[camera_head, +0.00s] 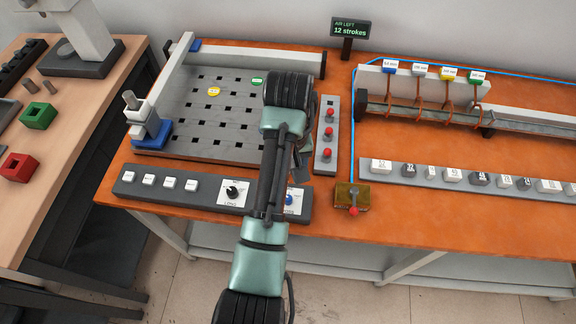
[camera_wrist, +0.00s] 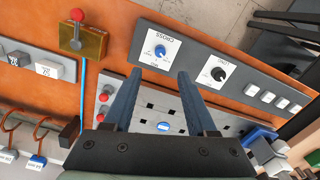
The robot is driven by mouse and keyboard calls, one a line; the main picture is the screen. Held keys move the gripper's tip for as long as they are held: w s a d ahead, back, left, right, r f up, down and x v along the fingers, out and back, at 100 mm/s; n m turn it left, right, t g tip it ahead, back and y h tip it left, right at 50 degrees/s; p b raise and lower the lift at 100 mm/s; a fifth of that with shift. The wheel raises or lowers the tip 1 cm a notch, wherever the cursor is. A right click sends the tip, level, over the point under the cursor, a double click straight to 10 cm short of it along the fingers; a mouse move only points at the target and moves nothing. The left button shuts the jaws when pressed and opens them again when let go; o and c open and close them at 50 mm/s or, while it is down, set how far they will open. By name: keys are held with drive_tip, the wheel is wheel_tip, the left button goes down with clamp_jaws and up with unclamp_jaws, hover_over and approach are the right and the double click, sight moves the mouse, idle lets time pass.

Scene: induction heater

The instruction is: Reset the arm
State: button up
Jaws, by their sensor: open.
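My arm rises from the bottom middle of the head view and reaches over the orange table (camera_head: 340,222). My gripper (camera_wrist: 155,78) shows in the wrist view with two blue-grey fingers spread apart and nothing between them. It is above the grey control panel (camera_wrist: 190,52), near the blue CROSS knob (camera_wrist: 160,51) and the black LONG knob (camera_wrist: 219,74). In the head view my arm hides part of that panel, and the fingers are mostly hidden behind the arm.
A perforated plate (camera_head: 180,120) with a yellow disc (camera_head: 214,91) and a green disc (camera_head: 257,81) lies left of my arm. A strip with red levers (camera_head: 328,133) and a brass box with a red lever (camera_head: 352,197) stand to the right. A sign (camera_head: 350,28) reads "12 strokes".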

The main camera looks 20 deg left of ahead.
drive_tip(key=shift+r+p, duration=0.3)
drive_tip(key=shift+r, duration=0.8)
drive_tip(key=w+d+r+m+t, duration=0.15)
drive_tip(key=w+r+t, duration=0.3)
drive_tip(key=r, duration=0.45)
drive_tip(key=w+d+r+m+t+y, duration=0.1)
drive_tip(key=w+d+r+t, duration=0.3)
drive_tip(key=r, duration=0.4)
drive_tip(key=w+d+r+m+t, duration=0.1)
drive_tip(key=w+r+t, duration=0.4)
drive_tip(key=r, duration=0.4)
drive_tip(key=s+d+r+m+t, duration=0.1)
drive_tip(key=s+d+r+t, duration=0.15)
drive_tip(key=r, duration=0.65)
drive_tip(key=s+d+r+m+t, duration=0.1)
drive_tip(key=s+d+r+t, duration=0.2)
drive_tip(key=r, duration=0.6)
drive_tip(key=s+d+r+t+h, duration=0.1)
drive_tip(key=s+d+r+t, duration=0.1)
drive_tip(key=s+r+t, duration=0.6)
drive_tip(key=s+r+m, duration=0.1)
drive_tip(key=s+r, duration=0.4)
drive_tip(key=r, duration=0.1)
drive_tip(key=shift+s+d, duration=0.15)
